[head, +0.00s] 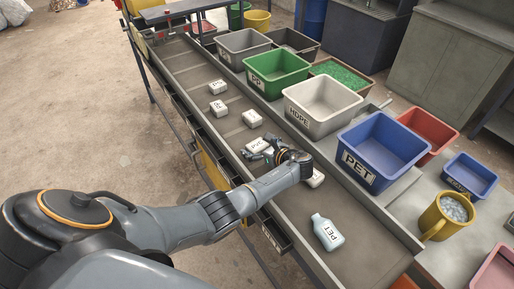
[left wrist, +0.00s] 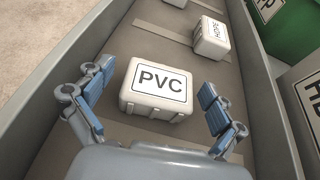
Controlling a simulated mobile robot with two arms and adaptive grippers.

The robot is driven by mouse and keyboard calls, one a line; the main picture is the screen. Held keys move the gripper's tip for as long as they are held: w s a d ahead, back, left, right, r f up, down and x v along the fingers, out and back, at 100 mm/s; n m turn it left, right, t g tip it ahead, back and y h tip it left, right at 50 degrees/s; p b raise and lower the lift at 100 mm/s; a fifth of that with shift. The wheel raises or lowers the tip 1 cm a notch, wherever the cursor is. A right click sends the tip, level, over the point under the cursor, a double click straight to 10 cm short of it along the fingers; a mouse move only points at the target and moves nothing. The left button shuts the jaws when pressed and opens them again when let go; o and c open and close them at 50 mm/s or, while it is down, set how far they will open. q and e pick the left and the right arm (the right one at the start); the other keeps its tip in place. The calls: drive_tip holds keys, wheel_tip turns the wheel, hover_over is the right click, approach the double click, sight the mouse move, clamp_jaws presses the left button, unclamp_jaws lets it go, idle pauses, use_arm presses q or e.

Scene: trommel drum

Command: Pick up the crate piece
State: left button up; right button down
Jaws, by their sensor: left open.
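A white crate piece labelled PVC (left wrist: 159,89) lies on the belt, between and just beyond the two fingers of my left gripper in the left wrist view. In the head view the same PVC piece (head: 256,144) is partly hidden by the gripper. My left gripper (head: 264,155) is open and empty, with its blue-padded fingers (left wrist: 156,84) spread to either side of the piece. A second crate piece labelled HDPE (left wrist: 211,38) lies farther along the belt. My right gripper is not in view.
More white pieces (head: 218,108) lie up the belt, and one (head: 316,178) is beside my wrist. A PET bottle (head: 327,232) lies nearer. Raised rails edge the belt. Green (head: 276,72), white HDPE (head: 322,105) and blue PET bins (head: 383,150) line its right side.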

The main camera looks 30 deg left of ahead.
use_arm(q)
drive_tip(key=shift+d, duration=0.1)
drive_tip(key=shift+c, duration=0.7)
drive_tip(key=c, duration=1.1)
drive_tip(key=shift+r, duration=0.1)
drive_tip(key=shift+c, duration=0.2)
